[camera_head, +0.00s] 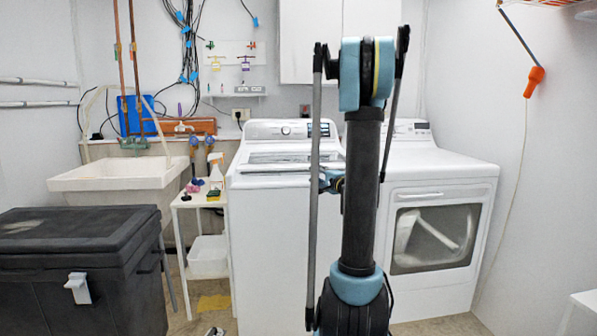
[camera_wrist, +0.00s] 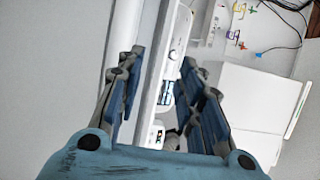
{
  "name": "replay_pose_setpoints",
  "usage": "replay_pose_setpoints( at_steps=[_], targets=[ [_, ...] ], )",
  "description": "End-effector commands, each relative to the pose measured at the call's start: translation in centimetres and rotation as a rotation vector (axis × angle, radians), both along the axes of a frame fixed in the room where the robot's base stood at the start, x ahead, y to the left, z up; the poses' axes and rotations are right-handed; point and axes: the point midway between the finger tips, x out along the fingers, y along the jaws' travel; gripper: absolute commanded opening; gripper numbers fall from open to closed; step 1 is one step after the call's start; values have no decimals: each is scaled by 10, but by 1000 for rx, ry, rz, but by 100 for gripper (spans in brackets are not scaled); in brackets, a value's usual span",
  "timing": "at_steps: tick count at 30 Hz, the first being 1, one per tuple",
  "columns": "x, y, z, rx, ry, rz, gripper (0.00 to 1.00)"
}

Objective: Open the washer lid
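The white top-loading washer (camera_head: 270,225) stands in the middle of the head view, left of my upright arm. Its lid (camera_head: 280,158) looks shut, lying flat below the rear control panel (camera_head: 265,130); my arm hides the right part of it. In the wrist view, which is tilted sideways, my gripper (camera_wrist: 162,58) is open, its two blue-padded fingers well apart. A white machine's panel with a small display (camera_wrist: 165,95) shows behind the gap. Nothing is held. In the head view my gripper is largely hidden by the arm, so its distance from the lid is unclear.
A white front-loading dryer (camera_head: 440,215) stands right of the washer. To the left are a narrow white shelf (camera_head: 190,203) with bottles, a utility sink (camera_head: 120,175) and a large black bin (camera_head: 85,270). White wall cabinets (camera_head: 312,40) hang above the washer.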

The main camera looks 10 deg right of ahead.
Motion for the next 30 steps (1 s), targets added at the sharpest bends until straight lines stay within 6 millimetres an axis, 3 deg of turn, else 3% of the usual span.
replay_pose_setpoints(
  at_steps=[21,30],
  targets=[
    [115,49,0,-1,1,3,34],
    [139,59,0,-1,1,2,34]
  ],
)
